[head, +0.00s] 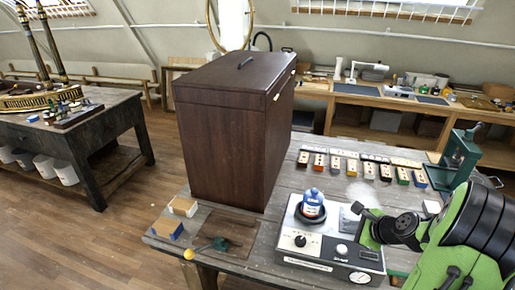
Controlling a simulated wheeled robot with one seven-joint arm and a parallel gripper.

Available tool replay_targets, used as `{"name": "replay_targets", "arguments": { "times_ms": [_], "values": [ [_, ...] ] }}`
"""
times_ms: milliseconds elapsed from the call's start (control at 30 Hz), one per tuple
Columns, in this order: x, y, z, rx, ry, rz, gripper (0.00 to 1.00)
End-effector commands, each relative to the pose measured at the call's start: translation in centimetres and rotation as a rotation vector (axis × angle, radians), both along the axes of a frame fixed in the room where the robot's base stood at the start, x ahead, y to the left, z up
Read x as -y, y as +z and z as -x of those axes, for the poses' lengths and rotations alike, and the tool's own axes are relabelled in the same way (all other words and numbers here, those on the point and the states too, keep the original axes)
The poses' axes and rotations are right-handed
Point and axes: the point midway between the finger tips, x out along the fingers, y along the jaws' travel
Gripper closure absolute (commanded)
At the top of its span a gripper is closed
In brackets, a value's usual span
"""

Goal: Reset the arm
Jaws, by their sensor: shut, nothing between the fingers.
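My green and black arm comes in at the lower right of the head view, over the right part of the grey plank table (240,248). My gripper (359,209) looks small and dark at the arm's left end. It is shut and empty, near the right side of a white and grey device (328,262). The fingers are too small to make out clearly.
A blue labelled bottle (313,202) stands on the device. A tall dark wooden cabinet (225,135) stands to the left. Several coloured blocks (368,170) form a row behind. A green press (457,155) stands at the right. Open floor (85,240) lies left.

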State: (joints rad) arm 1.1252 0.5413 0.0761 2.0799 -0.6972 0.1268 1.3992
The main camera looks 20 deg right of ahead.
Motion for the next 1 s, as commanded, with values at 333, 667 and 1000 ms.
{"name": "replay_targets", "arguments": {
  "times_ms": [333, 667, 1000],
  "values": [
    [-14.7, 7.2, 1.8, -0.129, 0.757, 0.601, 1.0],
    [-25.6, 11.8, 15.5, -0.1, 1.609, 1.273, 1.0],
    [-26.1, 11.7, 19.2, -0.06, 1.787, 1.397, 1.0]
  ]
}}
